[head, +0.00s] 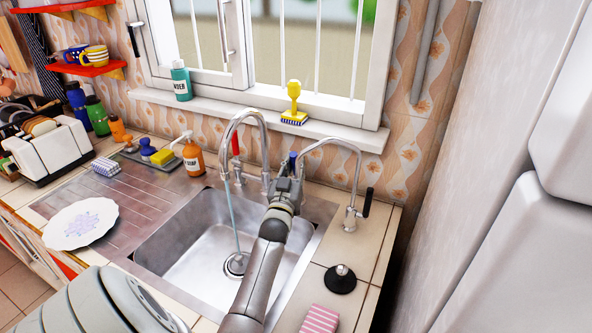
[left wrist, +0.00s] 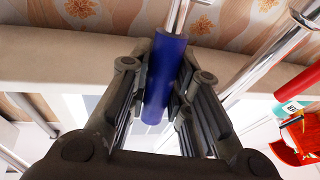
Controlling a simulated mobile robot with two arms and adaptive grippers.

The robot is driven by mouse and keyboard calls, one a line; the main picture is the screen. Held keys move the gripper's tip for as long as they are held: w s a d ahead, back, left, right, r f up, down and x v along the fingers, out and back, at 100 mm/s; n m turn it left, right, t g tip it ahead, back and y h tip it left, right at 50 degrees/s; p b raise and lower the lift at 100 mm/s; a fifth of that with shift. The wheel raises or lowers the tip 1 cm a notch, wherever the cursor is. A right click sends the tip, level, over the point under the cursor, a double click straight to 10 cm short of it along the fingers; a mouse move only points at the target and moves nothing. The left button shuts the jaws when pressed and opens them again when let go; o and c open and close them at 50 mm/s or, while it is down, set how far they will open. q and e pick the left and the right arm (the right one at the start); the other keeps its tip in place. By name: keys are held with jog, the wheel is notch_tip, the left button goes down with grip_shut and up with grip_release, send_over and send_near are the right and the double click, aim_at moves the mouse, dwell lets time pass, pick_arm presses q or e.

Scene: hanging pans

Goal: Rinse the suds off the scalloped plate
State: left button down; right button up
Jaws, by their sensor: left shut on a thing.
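The scalloped white plate (head: 101,214) lies on the ribbed drainboard left of the sink, with a pale lilac patch in its middle; I cannot tell if the patch is suds or pattern. My left gripper (head: 288,178) is at the tap behind the sink basin. It is shut on the blue tap handle (left wrist: 164,75), which stands between its fingers in the left wrist view. The curved tap spout (head: 246,114) sends a thin stream of water (head: 233,217) into the sink basin (head: 200,262). My right gripper is not in view.
A red tap handle (head: 235,144) stands left of the blue one. A second slim faucet (head: 357,180) and a dark sink plug (head: 340,279) are on the right counter, near a pink striped cloth (head: 320,320). An orange soap bottle (head: 193,160) and yellow sponge (head: 162,157) stand behind the drainboard. The basin is empty.

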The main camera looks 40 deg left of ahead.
pick_arm(q)
jog(key=c, duration=1.3)
grip_release()
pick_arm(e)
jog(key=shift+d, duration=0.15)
pick_arm(q)
jog(key=v, duration=1.2)
jog(key=shift+d, duration=0.1)
